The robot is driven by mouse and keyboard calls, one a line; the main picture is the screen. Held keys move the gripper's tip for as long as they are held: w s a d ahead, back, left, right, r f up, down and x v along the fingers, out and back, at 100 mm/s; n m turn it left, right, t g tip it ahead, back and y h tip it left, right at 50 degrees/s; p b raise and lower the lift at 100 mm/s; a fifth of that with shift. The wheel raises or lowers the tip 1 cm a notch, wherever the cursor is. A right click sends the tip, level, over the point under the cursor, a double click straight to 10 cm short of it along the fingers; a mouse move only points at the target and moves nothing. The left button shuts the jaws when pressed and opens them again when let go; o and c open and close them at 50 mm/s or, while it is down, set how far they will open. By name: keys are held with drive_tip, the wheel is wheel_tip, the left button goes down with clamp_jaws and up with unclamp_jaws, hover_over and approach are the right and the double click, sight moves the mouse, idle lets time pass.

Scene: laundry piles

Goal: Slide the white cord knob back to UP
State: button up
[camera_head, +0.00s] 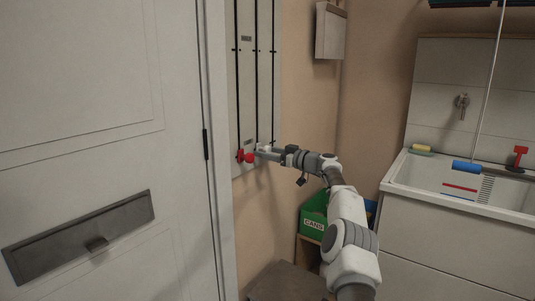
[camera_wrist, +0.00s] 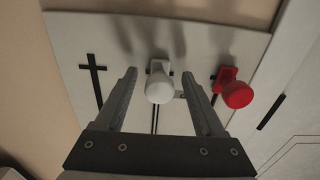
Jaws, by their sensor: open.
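The white cord knob (camera_wrist: 159,88) sits low on a pale wall panel (camera_head: 243,90) with several dark vertical lines. In the wrist view it lies between the two fingers of my gripper (camera_wrist: 160,76), with a gap on each side. My gripper (camera_head: 259,152) is open and reaches the panel's lower end from the right in the head view. The white knob (camera_head: 266,148) shows there only partly, beside the fingers. A red knob (camera_wrist: 238,95) is just outside the right finger in the wrist view. Panel labels are too small to read.
A door with a grey plate (camera_head: 80,235) stands left of the panel. A green bin marked CANS (camera_head: 314,224) is below my arm. A sink (camera_head: 470,185) with a blue-handled tool (camera_head: 467,167) is at the right. A small box (camera_head: 330,32) hangs on the wall.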

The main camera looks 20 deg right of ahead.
drive_tip(key=b+v, duration=0.2)
drive_tip(key=v, duration=1.5)
drive_tip(key=shift+s, duration=0.2)
drive_tip(key=shift+d, duration=0.1)
